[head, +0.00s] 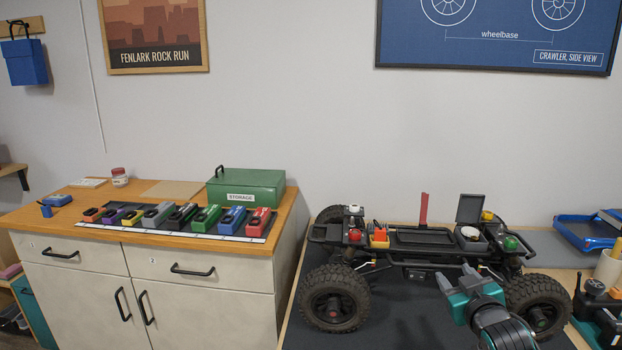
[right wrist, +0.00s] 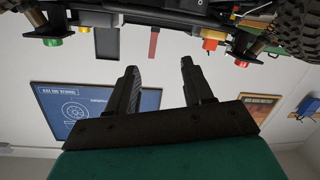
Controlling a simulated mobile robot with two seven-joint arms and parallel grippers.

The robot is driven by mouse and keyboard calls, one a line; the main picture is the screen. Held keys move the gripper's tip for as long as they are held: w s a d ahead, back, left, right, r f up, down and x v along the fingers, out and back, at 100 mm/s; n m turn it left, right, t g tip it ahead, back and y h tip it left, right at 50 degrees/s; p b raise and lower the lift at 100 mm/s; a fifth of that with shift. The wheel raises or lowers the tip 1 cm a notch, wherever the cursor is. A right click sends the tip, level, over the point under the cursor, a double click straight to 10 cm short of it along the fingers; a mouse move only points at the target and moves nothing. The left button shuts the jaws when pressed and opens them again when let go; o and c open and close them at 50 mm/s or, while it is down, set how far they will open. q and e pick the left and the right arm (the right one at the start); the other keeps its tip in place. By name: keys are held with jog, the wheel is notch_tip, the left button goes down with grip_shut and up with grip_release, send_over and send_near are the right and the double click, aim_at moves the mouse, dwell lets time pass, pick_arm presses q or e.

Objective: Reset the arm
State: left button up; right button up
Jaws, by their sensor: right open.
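My right gripper (head: 454,276) is in front of the crawler's near side, by the right front wheel in the head view. In the right wrist view its two dark fingers (right wrist: 160,70) stand apart with nothing between them. The RC crawler (head: 420,238) stands on a dark mat with its open chassis tray facing up. My left gripper is in neither view.
A wooden-topped cabinet (head: 45,223) on the left holds a row of coloured modules (head: 157,215) and a green storage box (head: 246,189). A black and teal device (head: 597,308) is right of my gripper.

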jog(key=s+a+f+g+y, duration=0.1)
jog(key=s+a+f+g, duration=0.1)
jog(key=s+a+f, duration=0.4)
jog(key=s+a+f+g+y, duration=0.1)
jog(key=s+a+f, duration=0.1)
jog(key=s+f, duration=0.7)
jog(key=s+a+f+g, duration=0.1)
jog(key=s+a+f, duration=0.1)
jog(key=s, duration=0.6)
jog(key=s+a+f+g, duration=0.1)
jog(key=s+a+f, duration=0.1)
jog(key=s, duration=0.7)
jog(key=shift+a+f+m+g+y, duration=0.25)
jog(key=shift+a+m+g+y, duration=0.05)
jog(key=shift+a+m, duration=0.1)
